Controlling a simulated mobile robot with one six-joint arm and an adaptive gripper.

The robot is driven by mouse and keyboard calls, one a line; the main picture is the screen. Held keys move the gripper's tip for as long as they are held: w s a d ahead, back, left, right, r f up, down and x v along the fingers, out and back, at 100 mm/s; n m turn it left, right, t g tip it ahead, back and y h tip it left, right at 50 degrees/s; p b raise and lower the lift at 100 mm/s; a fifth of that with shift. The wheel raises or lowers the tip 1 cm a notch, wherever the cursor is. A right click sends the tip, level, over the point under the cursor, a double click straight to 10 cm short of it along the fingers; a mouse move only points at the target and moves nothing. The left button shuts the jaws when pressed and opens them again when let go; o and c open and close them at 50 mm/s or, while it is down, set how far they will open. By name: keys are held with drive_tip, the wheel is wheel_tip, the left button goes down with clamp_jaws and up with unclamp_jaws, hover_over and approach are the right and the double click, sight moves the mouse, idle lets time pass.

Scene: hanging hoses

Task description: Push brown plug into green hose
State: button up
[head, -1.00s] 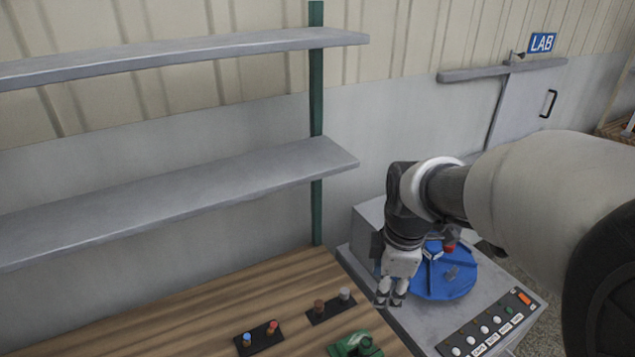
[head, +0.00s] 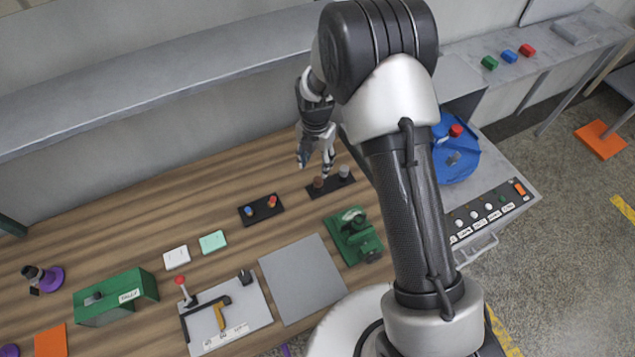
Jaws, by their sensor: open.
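The brown plug (head: 318,182) stands in a small black holder (head: 330,188) on the wooden bench in the head view. A grey plug (head: 343,171) stands beside it in the same holder. My gripper (head: 314,166) is open, with its fingers pointing down. In the picture its fingertips are just above and slightly left of the brown plug. The fingers look empty and apart from the plug; their height over the bench is hard to judge. I see no green hose in this view.
Another black holder (head: 261,210) with a blue and a red plug lies to the left. A green device (head: 355,236) stands in front. A grey shelf (head: 160,75) runs along the wall behind. A blue round piece (head: 455,160) sits on the machine at right. The bench's left middle is clear.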

sight(318, 180)
drive_tip(key=f, duration=0.4)
drive_tip(key=f+b, duration=0.1)
drive_tip(key=f, duration=0.4)
drive_tip(key=shift+d+f, duration=0.2)
drive_tip(key=shift+f, duration=0.1)
drive_tip(key=shift+r, duration=0.1)
drive_tip(key=shift+c, duration=0.4)
drive_tip(key=c, duration=0.9)
